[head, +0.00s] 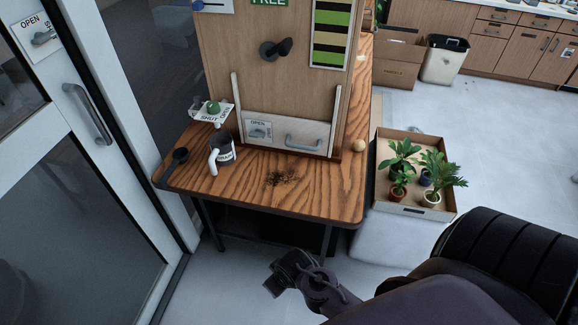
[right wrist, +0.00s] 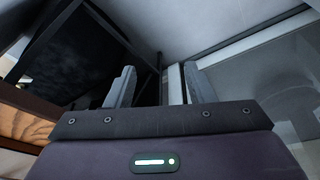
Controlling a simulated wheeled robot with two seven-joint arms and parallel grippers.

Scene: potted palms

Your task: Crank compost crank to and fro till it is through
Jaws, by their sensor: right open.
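A dark crank-like knob (head: 275,49) is fixed to the upright wooden board (head: 232,60) at the back of the table (head: 200,185). I cannot tell for sure whether it is the compost crank. A scatter of dark brown crumbs (head: 282,178) lies on the tabletop in front of the board. My right gripper (head: 277,275) is low, in front of and below the table's front edge, well away from the knob. In the right wrist view, its two fingers (right wrist: 160,88) stand apart with nothing between them. My left gripper is not in view.
A white-handled mug (head: 224,150), a dark scoop-like item (head: 176,160) and a small round ball (head: 359,145) are on the table. A panel with a handle (head: 303,143) is low on the board. Potted palms stand in a crate (head: 400,209) at right. A glass door (head: 90,190) is at left.

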